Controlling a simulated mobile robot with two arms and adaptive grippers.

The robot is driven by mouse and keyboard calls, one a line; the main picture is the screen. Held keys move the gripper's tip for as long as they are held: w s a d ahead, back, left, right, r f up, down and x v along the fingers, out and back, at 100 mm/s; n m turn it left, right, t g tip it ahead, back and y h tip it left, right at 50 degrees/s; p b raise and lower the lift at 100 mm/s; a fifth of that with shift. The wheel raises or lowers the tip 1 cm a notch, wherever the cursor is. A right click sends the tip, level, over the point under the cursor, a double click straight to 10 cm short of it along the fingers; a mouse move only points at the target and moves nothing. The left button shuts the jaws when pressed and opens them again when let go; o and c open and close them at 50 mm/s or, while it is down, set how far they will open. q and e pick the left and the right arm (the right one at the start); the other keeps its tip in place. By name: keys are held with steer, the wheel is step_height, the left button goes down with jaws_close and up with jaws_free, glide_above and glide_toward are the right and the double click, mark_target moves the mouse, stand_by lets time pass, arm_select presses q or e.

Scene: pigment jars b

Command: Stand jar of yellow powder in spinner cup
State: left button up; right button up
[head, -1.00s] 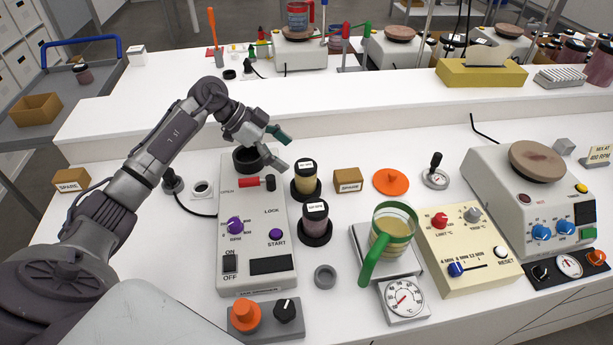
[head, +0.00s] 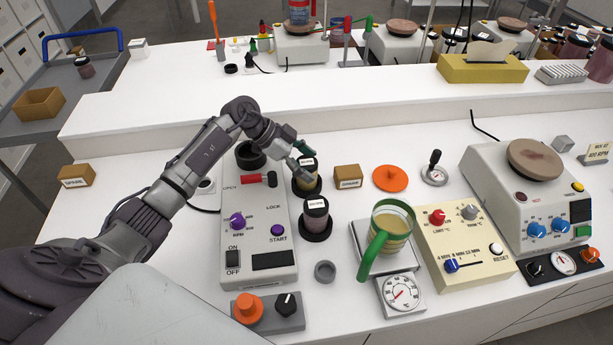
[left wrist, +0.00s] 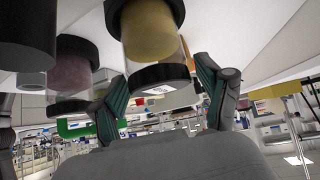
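The jar of yellow powder (head: 307,184), with a black lid and pale label, stands upright in a black round holder. It also shows in the left wrist view (left wrist: 150,30), inverted, with its lid between the spread fingers. My left gripper (head: 302,160) is open at the jar's lid, one finger on each side. I cannot tell whether either finger touches it. The spinner cup (head: 250,154) is a dark ring on top of the grey spinner (head: 262,225), left of the jar, and looks empty. My right gripper is not in view.
A jar of dark purple powder (head: 316,213) stands just in front of the yellow one. A red lever (head: 257,180) lies between cup and jars. A brown spare block (head: 347,177) and orange disc (head: 390,178) stand to the right. A green-handled jug (head: 388,232) is nearer.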

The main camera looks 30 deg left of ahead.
arm_select(q)
jaws_close()
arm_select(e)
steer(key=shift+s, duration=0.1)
arm_select(q)
steer(key=shift+r, duration=0.1)
